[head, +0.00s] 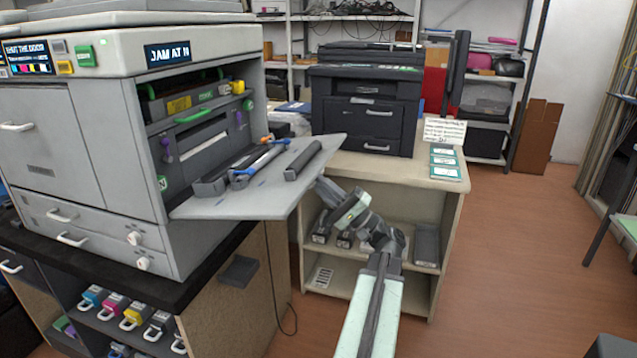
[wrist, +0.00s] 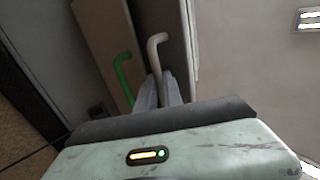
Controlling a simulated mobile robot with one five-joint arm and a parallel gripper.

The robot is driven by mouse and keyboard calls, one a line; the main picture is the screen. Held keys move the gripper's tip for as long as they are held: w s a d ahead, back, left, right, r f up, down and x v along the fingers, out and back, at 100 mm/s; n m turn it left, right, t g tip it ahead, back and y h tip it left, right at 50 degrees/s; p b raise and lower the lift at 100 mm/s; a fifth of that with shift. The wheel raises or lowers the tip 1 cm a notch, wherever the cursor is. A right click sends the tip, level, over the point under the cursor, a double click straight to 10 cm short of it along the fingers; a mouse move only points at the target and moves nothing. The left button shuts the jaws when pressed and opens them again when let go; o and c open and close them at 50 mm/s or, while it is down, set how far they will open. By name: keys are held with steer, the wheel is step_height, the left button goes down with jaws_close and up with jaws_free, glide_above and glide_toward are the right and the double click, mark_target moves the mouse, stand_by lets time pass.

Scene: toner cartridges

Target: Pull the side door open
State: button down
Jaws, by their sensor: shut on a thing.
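The side door (head: 225,205) of the large printer is folded down and juts out to the right, with its top face showing. My gripper (head: 328,190) is at the door's right outer edge; its fingertips are hard to make out there. In the wrist view my gripper (wrist: 160,92) is shut on a pale curved handle (wrist: 157,48). A green curved handle (wrist: 122,72) is just left of it, apart from the fingers. The pale handle does not show in the head view.
The printer body (head: 50,125) stands open on a dark-topped cabinet holding coloured cartridges. Grey parts (head: 304,160) lie on or just above the door. A black printer (head: 365,100) stands on a pale shelf unit (head: 450,215) behind my arm.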

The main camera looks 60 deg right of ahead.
steer(key=f+b, duration=0.2)
steer(key=f, duration=0.1)
steer(key=f+b, duration=0.2)
steer(key=shift+w+a+f, duration=0.1)
steer(key=shift+w+a, duration=0.05)
steer(key=shift+w, duration=0.25)
steer(key=shift+a+f, duration=0.1)
steer(key=c, duration=1.5)
jaws_free()
steer(key=b+v, duration=0.4)
steer(key=v, duration=0.4)
steer(key=shift+b, duration=0.4)
